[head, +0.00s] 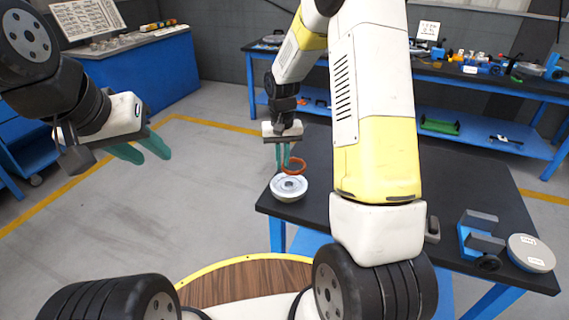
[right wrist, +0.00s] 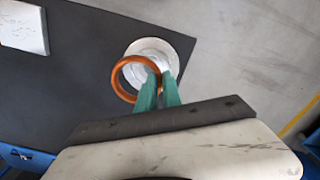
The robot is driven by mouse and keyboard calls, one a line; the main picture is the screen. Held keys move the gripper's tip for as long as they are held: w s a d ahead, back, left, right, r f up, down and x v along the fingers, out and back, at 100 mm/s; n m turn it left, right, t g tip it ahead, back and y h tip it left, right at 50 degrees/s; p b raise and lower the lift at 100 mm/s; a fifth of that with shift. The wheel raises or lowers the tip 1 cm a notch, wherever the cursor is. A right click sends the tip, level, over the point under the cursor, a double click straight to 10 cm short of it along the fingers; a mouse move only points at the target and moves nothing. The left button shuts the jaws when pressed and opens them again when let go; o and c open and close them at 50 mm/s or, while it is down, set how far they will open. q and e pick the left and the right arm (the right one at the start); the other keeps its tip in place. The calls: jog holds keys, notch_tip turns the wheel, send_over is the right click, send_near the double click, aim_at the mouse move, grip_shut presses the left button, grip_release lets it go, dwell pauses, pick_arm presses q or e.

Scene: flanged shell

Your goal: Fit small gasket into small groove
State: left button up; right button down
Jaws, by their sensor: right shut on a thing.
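The small gasket is an orange-red ring (head: 294,166), held between the green fingers of my right gripper (head: 283,163). In the right wrist view, the gasket (right wrist: 121,83) sticks out to the left of the shut fingertips (right wrist: 160,82). The flanged shell (head: 288,188) is a pale round part with a recessed top on the dark table, just below the gasket. In the right wrist view, the shell (right wrist: 150,46) lies behind the ring and is partly covered by it. The groove itself is too small to make out. My left gripper (head: 140,155) is open and empty, away to the left over the floor.
The dark table (head: 330,222) has free room around the shell, which stands near its left edge. A blue clamp-like fixture (head: 478,238) and a round labelled part (head: 531,253) are at the right end. Another bench (head: 465,75) with tools stands behind.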

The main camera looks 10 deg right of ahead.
jog(key=shift+w+a+r, duration=0.35)
jog(key=shift+w+a, duration=0.2)
jog(key=shift+a, duration=0.15)
send_over(278, 186)
jog(key=shift+f, duration=2.9)
jog(key=shift+f, duration=1.15)
jog(key=c, duration=1.4)
grip_release()
jog(key=shift+c, duration=0.2)
notch_tip(278, 186, up, 8)
